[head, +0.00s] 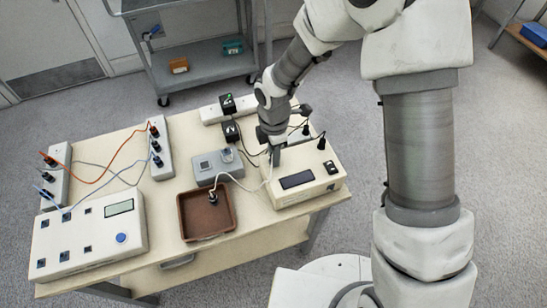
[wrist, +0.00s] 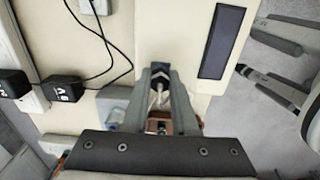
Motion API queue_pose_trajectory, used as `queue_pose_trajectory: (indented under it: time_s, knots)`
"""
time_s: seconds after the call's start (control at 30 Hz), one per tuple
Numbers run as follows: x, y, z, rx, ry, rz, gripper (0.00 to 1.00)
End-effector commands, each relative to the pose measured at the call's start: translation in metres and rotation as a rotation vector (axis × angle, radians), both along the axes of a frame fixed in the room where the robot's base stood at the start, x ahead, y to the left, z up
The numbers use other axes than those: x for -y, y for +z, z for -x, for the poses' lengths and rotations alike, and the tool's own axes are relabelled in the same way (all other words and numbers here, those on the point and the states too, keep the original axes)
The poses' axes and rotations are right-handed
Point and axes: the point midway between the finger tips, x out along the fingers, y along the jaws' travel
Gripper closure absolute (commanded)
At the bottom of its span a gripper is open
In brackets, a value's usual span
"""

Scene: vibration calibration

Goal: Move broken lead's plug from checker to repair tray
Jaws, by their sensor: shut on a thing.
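The checker (head: 322,186) is a cream box with a dark display on the right of the table; its display (wrist: 222,42) also shows in the wrist view. My gripper (head: 276,157) points down over the checker's rear left part. In the wrist view its fingers (wrist: 160,74) are shut on a dark plug, mostly hidden between them. A pale lead (head: 240,186) runs from the gripper to another dark plug (head: 213,198) at the repair tray. I cannot tell whether the held plug still touches the checker's socket. The brown repair tray (head: 184,222) is left of the checker.
A grey box (head: 205,166) stands between tray and power strip. Black adapters (head: 229,131) and cables lie behind it. A white meter box (head: 75,243) and terminal blocks with orange and blue leads (head: 130,150) fill the left. A grey cart (head: 200,72) stands behind.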

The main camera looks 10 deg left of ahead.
Motion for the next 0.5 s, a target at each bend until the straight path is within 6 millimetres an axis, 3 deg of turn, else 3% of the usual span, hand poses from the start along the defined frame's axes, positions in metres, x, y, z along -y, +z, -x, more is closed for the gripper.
queue_pose_trajectory:
  time_s: [0.5]
  knots:
    - [0.0002, 0.0008, 0.0, 0.0, 0.15, 0.0, 1.0]
